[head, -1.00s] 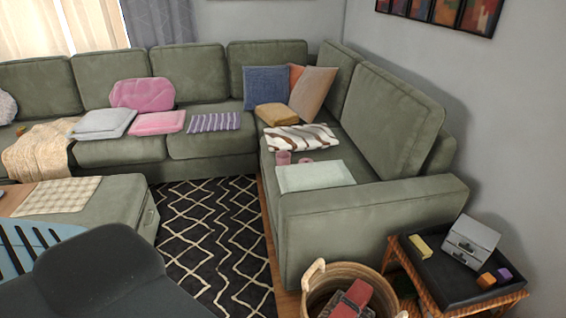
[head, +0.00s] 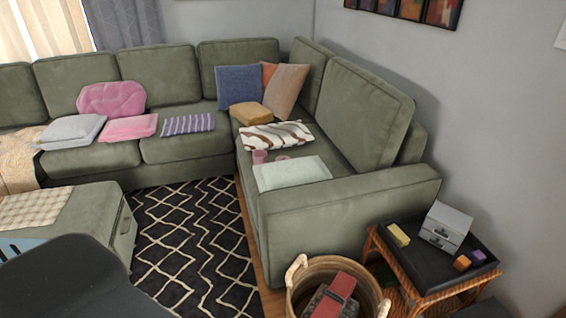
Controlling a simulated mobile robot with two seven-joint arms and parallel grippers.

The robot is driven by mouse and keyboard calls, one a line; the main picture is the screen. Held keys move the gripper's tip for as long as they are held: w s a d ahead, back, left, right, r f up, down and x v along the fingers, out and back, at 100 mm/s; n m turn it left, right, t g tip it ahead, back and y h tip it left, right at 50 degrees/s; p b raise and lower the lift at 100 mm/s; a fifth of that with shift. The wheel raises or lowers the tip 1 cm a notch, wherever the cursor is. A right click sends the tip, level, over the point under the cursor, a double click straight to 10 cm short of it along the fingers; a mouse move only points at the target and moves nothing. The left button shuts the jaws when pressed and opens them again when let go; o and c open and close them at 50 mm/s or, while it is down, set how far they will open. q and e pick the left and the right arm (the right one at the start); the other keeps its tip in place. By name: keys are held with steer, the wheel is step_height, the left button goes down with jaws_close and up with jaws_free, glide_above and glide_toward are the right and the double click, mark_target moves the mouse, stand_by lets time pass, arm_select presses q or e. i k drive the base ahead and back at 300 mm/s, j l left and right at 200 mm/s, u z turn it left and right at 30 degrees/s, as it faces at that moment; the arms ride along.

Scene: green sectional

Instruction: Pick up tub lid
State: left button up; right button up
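A small pink tub (head: 260,157) stands on the right-hand seat of the green sectional. A small flat pink piece (head: 283,157), which looks like the tub lid, lies just to the right of it. Both are tiny in the head view, so details cannot be made out. They sit between a brown-and-white patterned cloth (head: 275,136) and a pale green folded cloth (head: 291,173). Neither of my grippers shows in the head view.
The sectional's right armrest (head: 349,196) rises in front of the seat. A wicker basket (head: 299,287) and a side table with a black tray top (head: 435,262) stand before it. A green ottoman (head: 95,216) is at left. The patterned rug (head: 195,240) is clear.

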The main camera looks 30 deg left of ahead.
mark_target(282, 157)
steer(key=u, duration=1.8)
steer(key=i, duration=5.3)
steer(key=i+z, duration=0.3)
